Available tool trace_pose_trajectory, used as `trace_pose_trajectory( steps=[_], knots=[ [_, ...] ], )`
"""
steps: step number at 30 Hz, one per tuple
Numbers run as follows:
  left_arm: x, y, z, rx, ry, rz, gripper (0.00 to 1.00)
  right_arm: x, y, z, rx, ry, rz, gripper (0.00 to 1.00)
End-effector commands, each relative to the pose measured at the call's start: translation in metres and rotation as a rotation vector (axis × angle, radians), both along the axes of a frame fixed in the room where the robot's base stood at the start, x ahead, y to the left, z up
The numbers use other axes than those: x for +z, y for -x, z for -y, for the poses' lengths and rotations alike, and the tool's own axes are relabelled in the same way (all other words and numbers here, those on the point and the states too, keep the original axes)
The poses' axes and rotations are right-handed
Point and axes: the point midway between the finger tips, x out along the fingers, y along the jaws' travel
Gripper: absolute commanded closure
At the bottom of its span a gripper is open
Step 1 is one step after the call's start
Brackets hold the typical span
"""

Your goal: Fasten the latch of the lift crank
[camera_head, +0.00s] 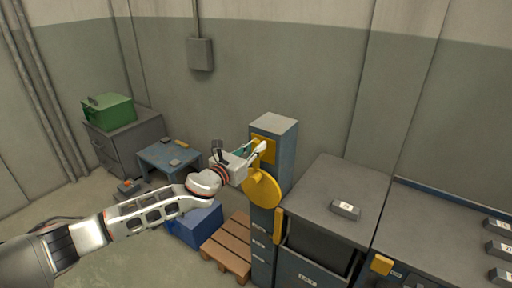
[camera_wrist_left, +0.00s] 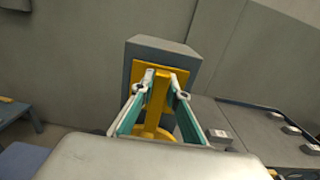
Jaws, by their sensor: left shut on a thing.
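A blue-grey column (camera_head: 278,130) stands in the middle of the head view with a yellow plate (camera_head: 264,148) on its upper front. A round yellow disc, seemingly the lift crank's wheel (camera_head: 262,188), sits below the plate. My left gripper (camera_head: 258,151) is at the plate, its arm coming from the left. In the left wrist view, its two fingers (camera_wrist_left: 164,88) stand on either side of an upright yellow bar, seemingly the latch (camera_wrist_left: 155,112), in front of the yellow plate (camera_wrist_left: 147,72). They are shut on it. The palm hides the lower part of the crank. My right gripper is out of view.
A grey cabinet (camera_head: 335,190) with a small labelled block (camera_head: 345,210) stands right of the column. A wooden pallet (camera_head: 230,245) and a blue box (camera_head: 194,226) are on the floor below my left arm. A blue table (camera_head: 165,156) and a green box (camera_head: 108,112) are at the left.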

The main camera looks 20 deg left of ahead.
Motion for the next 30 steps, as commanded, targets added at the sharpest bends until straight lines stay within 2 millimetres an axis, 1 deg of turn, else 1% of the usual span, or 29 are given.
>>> trace_pose_trajectory(
  steps=[5, 11, 30],
  knots=[
    [0.000, -0.001, -0.002, 0.001, 0.057, -0.022, 1.00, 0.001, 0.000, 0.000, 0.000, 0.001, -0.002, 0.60],
    [-0.001, -0.002, -0.006, 0.001, 0.187, -0.070, 1.00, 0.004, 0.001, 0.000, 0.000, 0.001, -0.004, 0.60],
    [-0.010, -0.008, -0.022, 0.002, 0.755, -0.275, 1.00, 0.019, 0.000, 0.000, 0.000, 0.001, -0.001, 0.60]
  ],
)
